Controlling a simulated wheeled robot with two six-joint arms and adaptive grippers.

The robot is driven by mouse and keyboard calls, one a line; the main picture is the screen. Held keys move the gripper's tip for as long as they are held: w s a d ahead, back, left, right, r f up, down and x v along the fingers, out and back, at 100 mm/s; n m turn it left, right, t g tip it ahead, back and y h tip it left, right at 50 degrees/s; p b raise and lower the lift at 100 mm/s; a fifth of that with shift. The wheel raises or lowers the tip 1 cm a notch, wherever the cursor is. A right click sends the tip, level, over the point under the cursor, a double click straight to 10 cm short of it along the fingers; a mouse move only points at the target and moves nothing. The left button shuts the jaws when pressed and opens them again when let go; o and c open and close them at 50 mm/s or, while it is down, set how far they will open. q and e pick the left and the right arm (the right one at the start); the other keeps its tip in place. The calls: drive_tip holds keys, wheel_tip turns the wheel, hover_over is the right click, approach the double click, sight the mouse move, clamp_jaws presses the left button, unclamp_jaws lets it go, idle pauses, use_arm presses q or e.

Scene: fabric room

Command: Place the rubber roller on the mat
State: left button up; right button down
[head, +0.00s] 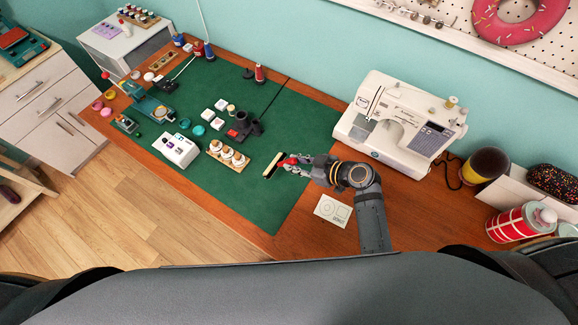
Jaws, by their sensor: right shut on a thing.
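The rubber roller has a pale cream bar (273,163) and a red part (289,161) beside it. My right gripper (295,165) is shut on it at the red end, with the cream bar sticking out to the left. The roller is over the right part of the green mat (240,200), with a dark patch just below the bar. I cannot tell whether it touches the mat. The fingers hide part of the red end. My left gripper is not in view.
A wooden holder with white-topped jars (228,156) and a white box (177,149) stand left of the roller. A dark tool (246,126) lies behind. A white card (332,210) and a sewing machine (400,123) are to the right. The mat's front area is clear.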

sight(282, 156)
drive_tip(key=w+f+b, duration=0.4)
drive_tip(key=f, duration=0.1)
drive_tip(key=shift+w+a+f+b, duration=0.25)
drive_tip(key=shift+w+a+b, duration=0.05)
drive_tip(key=shift+a, duration=0.05)
drive_tip(key=shift+w, duration=0.1)
drive_tip(key=shift+r, duration=0.1)
drive_tip(key=shift+w+f+b, duration=0.15)
drive_tip(key=shift+f+b, duration=1.05)
drive_tip(key=shift+f, duration=0.15)
drive_tip(key=shift+w+f+b, duration=0.15)
drive_tip(key=shift+f+b, duration=1.05)
drive_tip(key=shift+f, duration=0.15)
drive_tip(key=c, duration=1.2)
unclamp_jaws()
drive_tip(key=shift+w, duration=0.1)
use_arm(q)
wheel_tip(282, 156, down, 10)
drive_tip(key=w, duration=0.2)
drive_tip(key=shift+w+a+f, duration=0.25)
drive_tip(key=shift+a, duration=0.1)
use_arm(e)
drive_tip(key=shift+o, duration=0.2)
